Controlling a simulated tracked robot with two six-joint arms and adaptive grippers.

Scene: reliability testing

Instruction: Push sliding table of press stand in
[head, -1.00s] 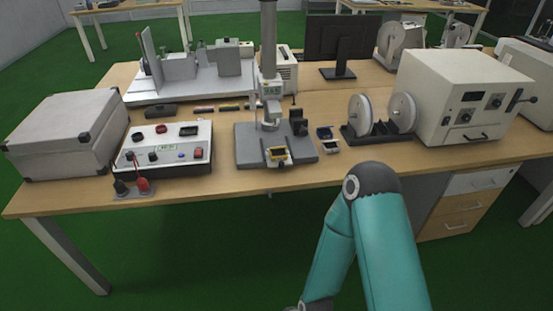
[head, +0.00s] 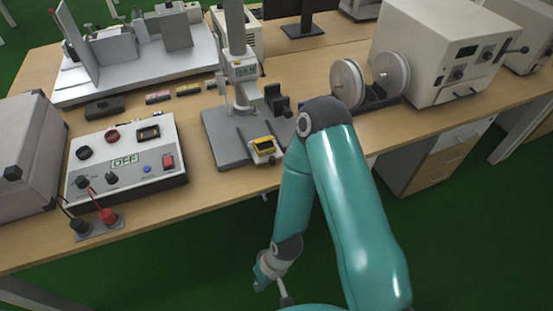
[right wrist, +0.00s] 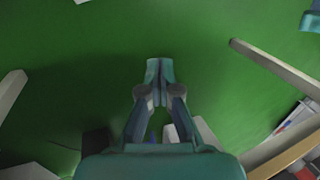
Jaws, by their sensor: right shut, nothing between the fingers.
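The press stand (head: 213,133) is on the wooden table, with a grey base plate and an upright column. A small sliding table with a yellow-and-black piece (head: 264,145) on it sits at the front of the base, close to the table's front edge. My right arm covers part of the area right of the stand. My right gripper (right wrist: 160,70) is shut and empty in the right wrist view, pointing over the green floor. In the head view it hangs below and in front of the table edge, apart from the stand. My left gripper is not in view.
A control box (head: 125,160) with knobs and a display stands left of the stand, with a black and a red plug in front. Two white reels (head: 348,82) and a white machine (head: 440,50) stand right. Open green floor lies before the table.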

